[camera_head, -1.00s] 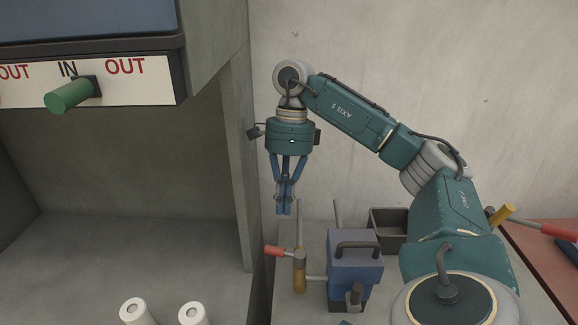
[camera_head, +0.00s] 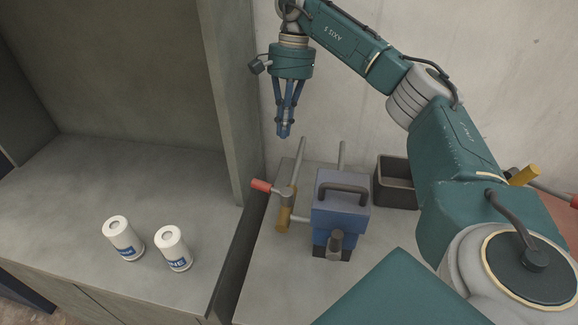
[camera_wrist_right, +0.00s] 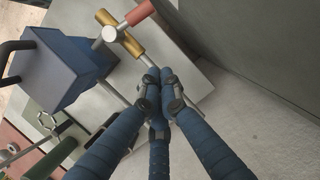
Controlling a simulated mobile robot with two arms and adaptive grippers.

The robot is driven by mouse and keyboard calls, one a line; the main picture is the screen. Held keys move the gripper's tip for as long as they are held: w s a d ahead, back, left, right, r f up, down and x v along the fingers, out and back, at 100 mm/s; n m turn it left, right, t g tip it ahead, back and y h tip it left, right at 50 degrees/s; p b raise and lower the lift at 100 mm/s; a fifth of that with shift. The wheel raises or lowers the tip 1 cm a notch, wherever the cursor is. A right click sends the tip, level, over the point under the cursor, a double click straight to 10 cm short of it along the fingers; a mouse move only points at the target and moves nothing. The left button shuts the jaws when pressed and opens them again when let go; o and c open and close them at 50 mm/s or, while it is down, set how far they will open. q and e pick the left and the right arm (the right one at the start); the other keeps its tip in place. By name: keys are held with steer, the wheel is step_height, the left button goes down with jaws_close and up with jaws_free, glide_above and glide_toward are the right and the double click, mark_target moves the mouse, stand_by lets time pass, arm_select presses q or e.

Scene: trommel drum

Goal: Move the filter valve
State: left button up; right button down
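No part in view now is labelled as the filter valve. The green lever on the IN/OUT panel, seen earlier, is out of view now. A blue box (camera_head: 342,205) with a dark top handle stands on the right counter; it also shows in the wrist view (camera_wrist_right: 65,62). Beside it are metal rods with a red grip (camera_head: 261,185) and a brass-coloured grip (camera_head: 283,219). My right gripper (camera_head: 283,132) hangs above and behind these, pointing down, with its fingers together and nothing visible between them. In the wrist view its fingertips (camera_wrist_right: 158,77) meet. My left gripper is not in view.
Two white canisters (camera_head: 124,240) (camera_head: 173,248) stand on the left counter (camera_head: 75,220) inside an alcove. The alcove's side wall (camera_head: 222,110) separates it from the right counter. A dark open bin (camera_head: 396,184) sits behind the box, near the back wall.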

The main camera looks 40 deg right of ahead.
mark_target(271, 191)
arm_select(q)
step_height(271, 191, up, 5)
steer(key=p, duration=0.5)
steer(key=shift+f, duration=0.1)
arm_select(e)
steer(key=s+a+f, duration=0.2)
steer(key=a+f, duration=0.4)
steer(key=f, duration=0.2)
steer(key=shift+s+a+f+n, duration=0.15)
steer(key=shift+s+f+n, duration=0.15)
steer(key=shift+f, duration=0.05)
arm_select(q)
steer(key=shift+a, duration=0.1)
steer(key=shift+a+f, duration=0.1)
